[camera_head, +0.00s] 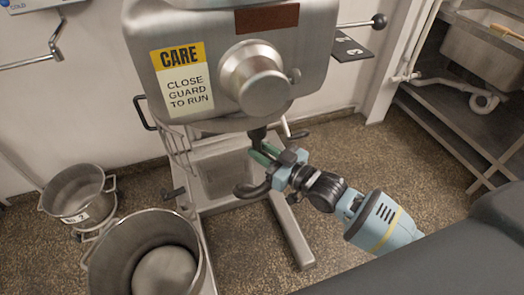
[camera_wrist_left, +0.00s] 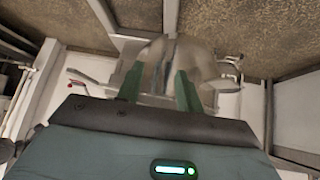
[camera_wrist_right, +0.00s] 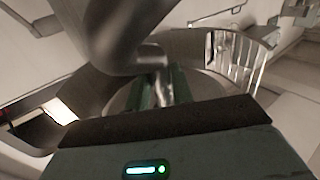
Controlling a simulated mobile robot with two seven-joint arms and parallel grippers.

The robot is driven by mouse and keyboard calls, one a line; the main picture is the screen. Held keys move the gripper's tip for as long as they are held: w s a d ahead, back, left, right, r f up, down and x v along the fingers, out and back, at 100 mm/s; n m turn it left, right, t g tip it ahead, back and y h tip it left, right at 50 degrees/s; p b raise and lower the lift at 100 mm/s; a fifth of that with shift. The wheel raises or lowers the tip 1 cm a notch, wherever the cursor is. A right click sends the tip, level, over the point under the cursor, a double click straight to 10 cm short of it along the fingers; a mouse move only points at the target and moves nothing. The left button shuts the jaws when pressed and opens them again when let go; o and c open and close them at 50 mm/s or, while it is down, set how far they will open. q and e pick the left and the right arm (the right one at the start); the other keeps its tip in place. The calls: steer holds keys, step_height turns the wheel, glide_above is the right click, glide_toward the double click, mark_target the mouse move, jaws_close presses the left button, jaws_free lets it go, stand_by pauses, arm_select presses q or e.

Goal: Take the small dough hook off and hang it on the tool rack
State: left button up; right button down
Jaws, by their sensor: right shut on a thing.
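The dark dough hook (camera_head: 252,190) hangs below the mixer head (camera_head: 232,60), its curved end pointing left and its shaft running up to the drive. My right gripper (camera_head: 264,156) reaches in from the right with green fingers and is shut on the hook's shaft. In the right wrist view the shaft (camera_wrist_right: 160,88) stands between the fingers, under the rounded metal head. I cannot tell whether its top is still seated. My left gripper (camera_wrist_left: 158,88) shows only in its own wrist view, with fingers apart and nothing held. I cannot make out the tool rack with certainty.
A large steel bowl (camera_head: 150,250) and a smaller numbered pot (camera_head: 75,193) stand on the floor at left. A metal wall bar (camera_head: 32,63) is at upper left. A sink (camera_head: 485,45) is at upper right.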

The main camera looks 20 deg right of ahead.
steer(key=shift+r, duration=0.2)
